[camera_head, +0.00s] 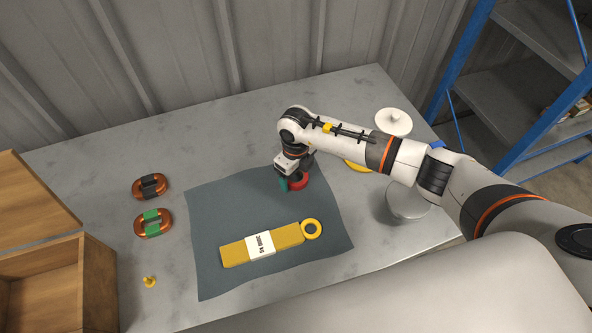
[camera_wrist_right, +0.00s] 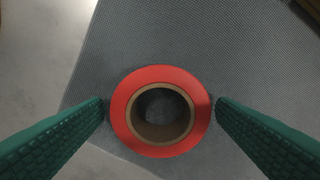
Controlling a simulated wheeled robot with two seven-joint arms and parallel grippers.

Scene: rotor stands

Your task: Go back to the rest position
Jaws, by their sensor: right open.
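My right gripper (camera_head: 293,183) is low over the upper part of the dark mat (camera_head: 215,210) in the head view. Beside its fingers a red ring (camera_head: 301,181) lies on the mat, partly hidden by the gripper. In the right wrist view the red ring (camera_wrist_right: 160,75), with a brown inner wall, lies flat between the two green fingers of the right gripper (camera_wrist_right: 160,102). The fingers are open, with a thin gap showing at each side of the ring. My left gripper does not show.
Two copper-coloured oval coils, one with a black band (camera_head: 151,185) and one with green (camera_head: 152,217), lie left of the mat. A yellow bar (camera_head: 287,236) and yellow ring (camera_head: 312,237) lie on it. A wooden box (camera_head: 99,285) stands left; a white round piece (camera_head: 393,121) stands right.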

